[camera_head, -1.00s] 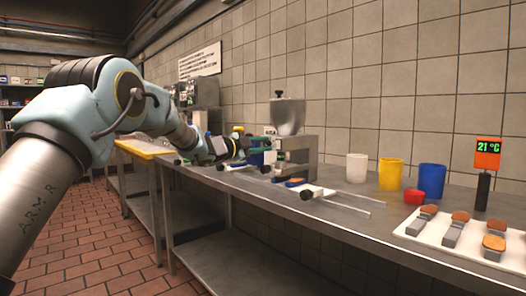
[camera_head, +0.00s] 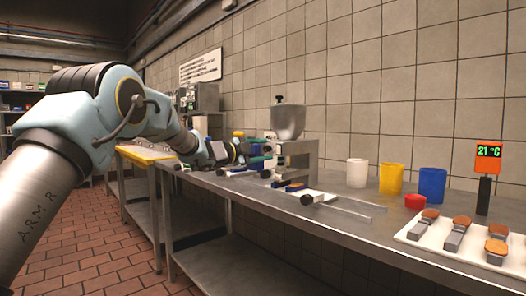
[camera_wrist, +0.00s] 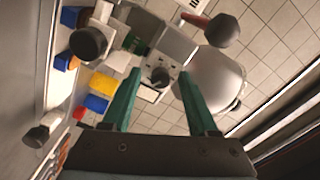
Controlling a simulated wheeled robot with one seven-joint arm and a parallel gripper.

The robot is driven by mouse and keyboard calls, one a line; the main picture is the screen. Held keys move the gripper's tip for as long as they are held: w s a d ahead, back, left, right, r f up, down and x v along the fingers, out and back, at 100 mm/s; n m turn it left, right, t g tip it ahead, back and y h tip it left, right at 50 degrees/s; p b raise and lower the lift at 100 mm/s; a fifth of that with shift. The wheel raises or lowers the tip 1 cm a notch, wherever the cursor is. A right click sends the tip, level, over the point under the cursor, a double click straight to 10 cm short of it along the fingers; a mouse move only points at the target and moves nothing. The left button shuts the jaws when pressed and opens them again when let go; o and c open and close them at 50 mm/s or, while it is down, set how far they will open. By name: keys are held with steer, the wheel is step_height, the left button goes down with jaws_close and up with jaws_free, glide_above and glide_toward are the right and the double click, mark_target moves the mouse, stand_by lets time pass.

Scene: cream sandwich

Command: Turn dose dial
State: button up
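The dose dial (camera_wrist: 160,77) is a small dark round knob on a light panel of the metal machine. It shows in the wrist view between my two green fingertips. My gripper (camera_wrist: 158,84) is open, with one finger on each side of the dial and a gap to it in the picture. I cannot tell how far the tips are from the panel. The machine, with its rounded metal hopper (camera_head: 288,121), stands on the steel counter in the head view. My gripper (camera_head: 260,152) is at the machine's left side there, and the dial is not discernible.
A white cup (camera_head: 357,172), yellow cup (camera_head: 391,179) and blue cup (camera_head: 432,185) stand right of the machine on the counter (camera_head: 350,232). Black-ended tools lie in front of the machine.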

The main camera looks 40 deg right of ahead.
steer(key=a+b, duration=0.1)
steer(key=a, duration=0.9)
steer(key=shift+w+a, duration=0.25)
steer(key=shift+a, duration=0.15)
